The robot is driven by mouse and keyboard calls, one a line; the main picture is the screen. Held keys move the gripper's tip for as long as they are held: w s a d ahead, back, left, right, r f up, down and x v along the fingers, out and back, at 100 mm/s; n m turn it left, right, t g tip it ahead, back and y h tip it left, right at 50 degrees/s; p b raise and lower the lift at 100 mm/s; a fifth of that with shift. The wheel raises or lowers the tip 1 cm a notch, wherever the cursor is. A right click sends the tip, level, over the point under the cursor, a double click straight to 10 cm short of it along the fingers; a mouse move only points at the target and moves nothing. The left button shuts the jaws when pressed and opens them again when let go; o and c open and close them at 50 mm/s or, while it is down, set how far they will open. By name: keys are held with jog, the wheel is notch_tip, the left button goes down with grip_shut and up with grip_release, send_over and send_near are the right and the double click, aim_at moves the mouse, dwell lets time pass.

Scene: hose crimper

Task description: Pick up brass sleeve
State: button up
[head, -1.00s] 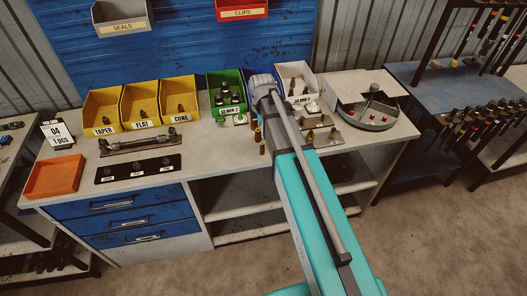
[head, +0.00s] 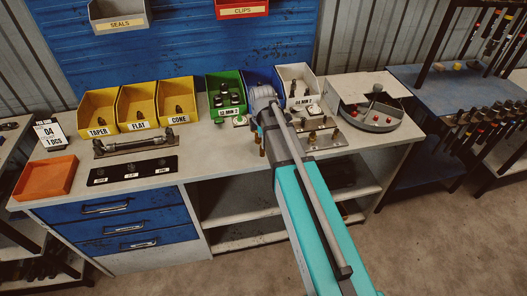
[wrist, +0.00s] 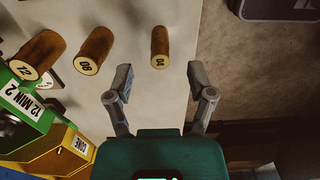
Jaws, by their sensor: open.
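Three brass sleeves stand on the bench in the wrist view, end labels facing me: one marked 04 (wrist: 160,47), one marked 08 (wrist: 96,50) and one marked 12 (wrist: 38,55). My gripper (wrist: 160,80) is open and empty. The 04 sleeve lies between the lines of its two fingers, just beyond the fingertips and apart from them. The 08 sleeve is outside the left finger. In the head view small brass sleeves (head: 262,150) show beside my arm, whose wrist hides part of the bench and the fingertips.
A green bin labelled 12 MIN 2 (head: 227,112) and yellow bins (head: 137,127) stand left of my wrist, a white bin (head: 303,97) to its right. A metal plate with fittings (head: 325,141) and a round grey tray (head: 372,124) lie further right. The bench's front edge is close.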

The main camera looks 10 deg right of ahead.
aim_at(262, 150)
jog(key=shift+f, duration=0.1)
jog(key=shift+f+b, duration=2.5)
jog(key=shift+b, duration=0.1)
grip_shut()
